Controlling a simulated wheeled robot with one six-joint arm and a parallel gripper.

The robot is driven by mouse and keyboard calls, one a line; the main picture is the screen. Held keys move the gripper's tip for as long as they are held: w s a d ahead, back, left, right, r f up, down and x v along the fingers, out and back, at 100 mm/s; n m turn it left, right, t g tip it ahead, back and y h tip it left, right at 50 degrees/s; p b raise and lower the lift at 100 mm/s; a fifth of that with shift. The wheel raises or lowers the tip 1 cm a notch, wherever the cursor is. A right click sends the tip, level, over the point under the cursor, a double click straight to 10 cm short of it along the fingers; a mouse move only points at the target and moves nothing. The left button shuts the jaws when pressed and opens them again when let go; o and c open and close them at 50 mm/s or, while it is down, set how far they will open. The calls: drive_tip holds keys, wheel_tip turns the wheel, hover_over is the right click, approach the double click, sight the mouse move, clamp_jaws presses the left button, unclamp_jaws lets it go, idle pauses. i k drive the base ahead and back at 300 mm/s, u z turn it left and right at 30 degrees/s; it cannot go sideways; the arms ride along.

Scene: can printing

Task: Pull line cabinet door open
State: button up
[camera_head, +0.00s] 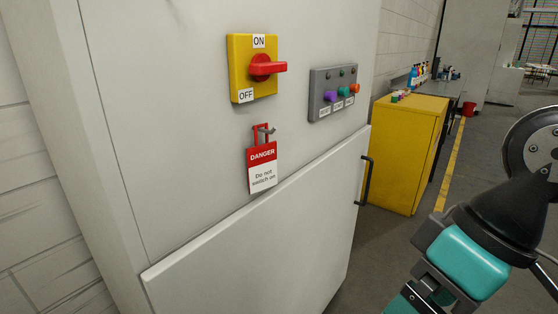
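The pale grey line cabinet (190,120) fills the left and middle of the head view. Its lower door (255,250) has a raised top edge and looks shut. A dark vertical bar handle (367,180) sits at the door's right edge. My arm, with dark and teal parts, is at the lower right, apart from the handle in the picture. I cannot make out my gripper's fingers, and nothing is seen touching the handle.
Above the door are a yellow switch plate (240,80) with a red knob turned sideways, a hanging danger tag (262,168) and a grey button box (320,105). A yellow cabinet (405,155) stands behind, right of the handle. Grey floor (380,245) is clear beside the door.

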sight(287, 250)
drive_tip(key=u, duration=0.05)
drive_tip(key=k, duration=0.6)
drive_tip(key=z, duration=0.65)
drive_tip(key=i, duration=1.5)
